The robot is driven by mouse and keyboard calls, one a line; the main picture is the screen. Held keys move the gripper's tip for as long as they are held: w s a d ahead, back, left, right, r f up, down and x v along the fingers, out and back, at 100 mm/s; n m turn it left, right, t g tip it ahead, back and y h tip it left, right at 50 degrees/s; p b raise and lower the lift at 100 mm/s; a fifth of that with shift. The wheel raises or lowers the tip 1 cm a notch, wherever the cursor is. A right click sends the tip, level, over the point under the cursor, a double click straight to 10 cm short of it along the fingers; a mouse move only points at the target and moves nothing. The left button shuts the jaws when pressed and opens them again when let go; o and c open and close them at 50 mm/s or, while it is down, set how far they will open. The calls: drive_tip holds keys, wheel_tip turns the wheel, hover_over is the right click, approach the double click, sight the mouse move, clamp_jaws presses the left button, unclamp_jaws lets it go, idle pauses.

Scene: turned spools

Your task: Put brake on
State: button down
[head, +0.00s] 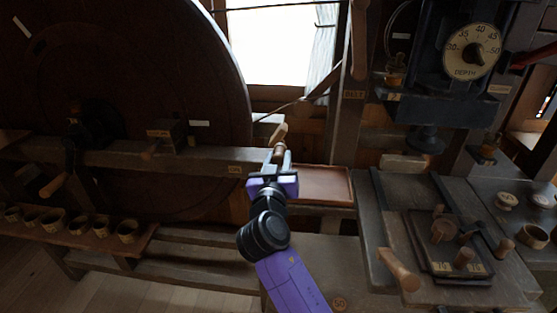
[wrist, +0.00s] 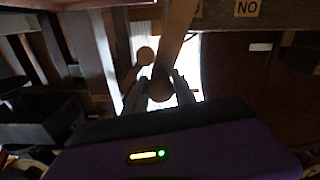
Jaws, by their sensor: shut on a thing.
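A turned wooden handle (head: 280,134) stands at the rear beam, just right of the big dark wheel (head: 150,60). My gripper (head: 277,158) is at this handle, and the handle's upper end sticks out beyond the fingers. In the wrist view my gripper (wrist: 160,92) is shut on the handle, whose dark rounded end (wrist: 160,84) shows between the two fingers. A lighter round knob (wrist: 146,56) shows just beyond. I see no readable brake label, and the handle's lower part is hidden by my gripper.
A brown tray (head: 322,184) lies right of my gripper. A bench (head: 372,225) with wooden-handled fixtures stands at right, below a depth dial (head: 472,50). Small cups (head: 80,225) line a low shelf at left. A diagonal wooden bar (head: 325,85) runs behind the handle.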

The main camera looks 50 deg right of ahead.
idle(0.3)
drive_tip(key=shift+w+a+r+n, duration=0.25)
drive_tip(key=shift+w+a+n, duration=0.25)
drive_tip(key=shift+w, duration=0.15)
drive_tip(key=w+a+n+b, duration=0.2)
drive_tip(key=w+a+n, duration=0.4)
drive_tip(key=w, duration=0.1)
drive_tip(key=shift+w+a, duration=0.15)
drive_tip(key=shift+w, duration=0.25)
drive_tip(key=c, duration=1.1)
unclamp_jaws()
drive_tip(key=shift+w, duration=0.1)
drive_tip(key=shift+o, duration=0.3)
